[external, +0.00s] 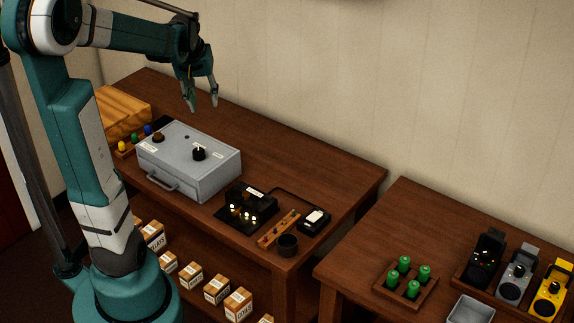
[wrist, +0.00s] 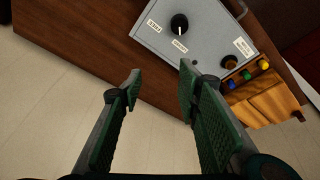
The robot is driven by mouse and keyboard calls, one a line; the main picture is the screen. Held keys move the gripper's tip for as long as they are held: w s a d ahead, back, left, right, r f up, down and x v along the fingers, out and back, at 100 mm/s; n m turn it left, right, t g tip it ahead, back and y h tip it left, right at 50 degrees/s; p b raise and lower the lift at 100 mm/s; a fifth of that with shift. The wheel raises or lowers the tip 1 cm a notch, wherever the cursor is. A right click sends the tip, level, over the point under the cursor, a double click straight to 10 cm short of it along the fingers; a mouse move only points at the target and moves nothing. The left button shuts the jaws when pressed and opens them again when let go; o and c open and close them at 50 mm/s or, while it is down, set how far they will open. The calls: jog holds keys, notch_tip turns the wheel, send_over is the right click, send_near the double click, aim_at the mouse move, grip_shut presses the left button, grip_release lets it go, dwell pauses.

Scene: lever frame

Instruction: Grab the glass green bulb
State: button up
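A small green bulb (external: 134,138) sits between a yellow bulb (external: 122,146) and a blue bulb (external: 148,129) in a wooden holder left of the grey box. In the wrist view the green bulb (wrist: 247,75) is at the right, beyond my right finger, with the yellow (wrist: 232,84) and blue (wrist: 264,64) bulbs on either side. My gripper (external: 204,105) is open and empty, hanging in the air above the back of the table, to the right of the bulbs and apart from them. Its two fingers (wrist: 160,73) are spread in the wrist view.
The grey box (external: 190,163) with a black knob stands close to the bulbs. A light wooden block (external: 118,112) is behind them. A black device (external: 248,204) lies right of the box. A separate table holds several green cylinders (external: 404,264) in a tray. The table's back is clear.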

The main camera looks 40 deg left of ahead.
jog(key=w+a+f+n+g, duration=0.1)
jog(key=w+a+f+n, duration=0.15)
jog(key=a, duration=0.75)
jog(key=n+g+h+p, duration=0.2)
jog(key=n+p, duration=0.1)
jog(key=n, duration=0.2)
send_over(134, 134)
jog(key=f, duration=1.5)
jog(key=shift+w+d+f, duration=0.15)
jog(key=shift+w+d, duration=0.15)
jog(key=shift+d, duration=0.05)
jog(key=shift+s+a+f, duration=0.2)
jog(key=shift+a+f, duration=0.1)
jog(key=shift+f, duration=1.3)
jog(key=shift+f, duration=0.1)
jog(key=shift+s+f+p, duration=0.1)
jog(key=shift+f+p, duration=0.2)
jog(key=shift+f, duration=2.2)
jog(key=shift+c, duration=0.7)
